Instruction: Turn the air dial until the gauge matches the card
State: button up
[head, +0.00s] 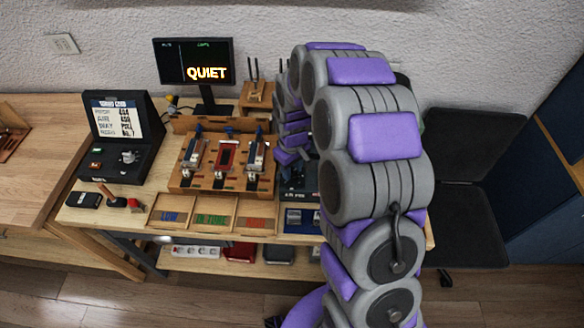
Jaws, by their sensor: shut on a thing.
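A white card (117,118) with printed lines and small marks stands in the raised lid of a black case (110,168) at the left of the bench. Its print is too small to read surely. My gripper (292,160) is at the far end of my arm, low over a dark unit (299,190) at the right of the bench. Its fingertips are mostly hidden by my arm. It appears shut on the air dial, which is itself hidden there. I cannot make out the gauge or its reading.
A monitor (193,62) at the back reads "QUIET". Labelled trays (210,214) line the front edge. A red-headed tool (133,205) lies front left. A black chair (467,180) stands at right.

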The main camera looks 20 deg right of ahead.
jog(key=shift+s+m+p, duration=0.2)
jog(key=shift+m+p, duration=0.3)
jog(key=shift+p, duration=0.15)
jog(key=shift+f+m+p, duration=0.1)
jog(key=shift+m+p, duration=0.2)
jog(key=shift+m, duration=0.3)
jog(key=o, duration=1)
jog(key=shift+o, duration=0.2)
jog(key=shift+w, duration=0.1)
jog(key=shift+r, duration=0.5)
notch_tip(320, 180, up, 16)
jog(key=p, duration=0.2)
jog(key=shift+r+p, duration=0.2)
jog(key=shift+p, duration=0.1)
